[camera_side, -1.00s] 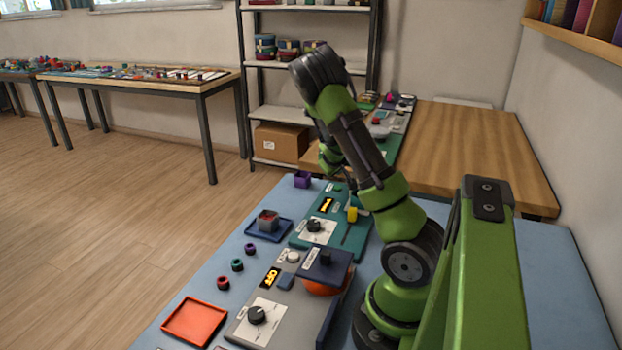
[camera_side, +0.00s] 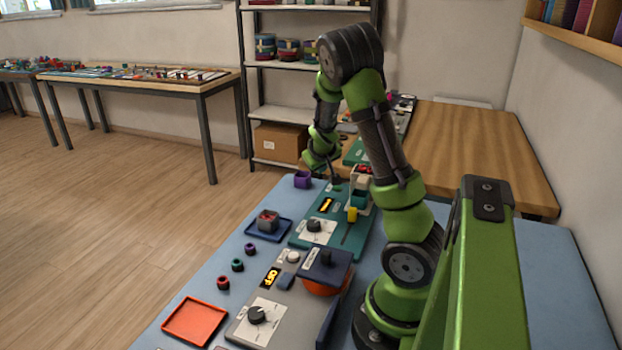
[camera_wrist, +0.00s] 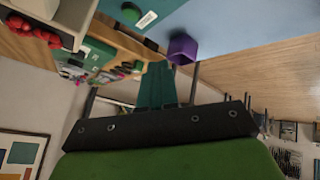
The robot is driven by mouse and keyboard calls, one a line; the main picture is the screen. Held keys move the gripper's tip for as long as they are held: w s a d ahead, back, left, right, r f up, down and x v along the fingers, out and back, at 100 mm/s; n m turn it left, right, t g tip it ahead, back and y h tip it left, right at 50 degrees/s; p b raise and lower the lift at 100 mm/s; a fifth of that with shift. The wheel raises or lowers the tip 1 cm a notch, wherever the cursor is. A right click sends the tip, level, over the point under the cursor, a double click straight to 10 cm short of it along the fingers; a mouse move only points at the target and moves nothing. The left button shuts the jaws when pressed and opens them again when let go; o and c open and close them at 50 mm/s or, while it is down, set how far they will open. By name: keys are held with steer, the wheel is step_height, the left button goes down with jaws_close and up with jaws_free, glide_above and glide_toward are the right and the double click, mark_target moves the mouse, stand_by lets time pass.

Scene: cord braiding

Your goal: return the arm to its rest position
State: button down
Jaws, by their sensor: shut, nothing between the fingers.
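My green and black arm stands on the blue table (camera_side: 549,280), its elbow bent high and its forearm hanging down on the far side. My gripper (camera_side: 336,184) points down over the far end of the teal panel (camera_side: 345,237), near the purple open box (camera_side: 302,179). It is small and partly dark in the side view. In the wrist view the teal fingers (camera_wrist: 157,84) are together and empty, and the purple box (camera_wrist: 182,48) shows just beyond them, apart from them.
A grey panel with a dial (camera_side: 257,315) and a dark-topped orange unit (camera_side: 328,270) lie nearer the camera. An orange tray (camera_side: 194,321), a blue tray (camera_side: 283,232) and several small rings lie to the left. A wooden table (camera_side: 480,150) stands behind.

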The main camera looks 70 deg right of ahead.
steer(key=w+a+r+t+y, duration=0.2)
steer(key=a+r+y, duration=0.15)
steer(key=a, duration=0.75)
steer(key=w+a+r+t+y, duration=0.2)
steer(key=a+r, duration=0.3)
steer(key=a, duration=0.6)
steer(key=s+a+r+n+y, duration=0.1)
steer(key=s+a+r+y, duration=0.1)
steer(key=a, duration=0.7)
steer(key=s+a+r+n+y, duration=0.2)
steer(key=s+a+r, duration=0.2)
steer(key=s+a, duration=0.3)
steer(key=shift+a+n, duration=0.3)
steer(key=shift+a, duration=0.55)
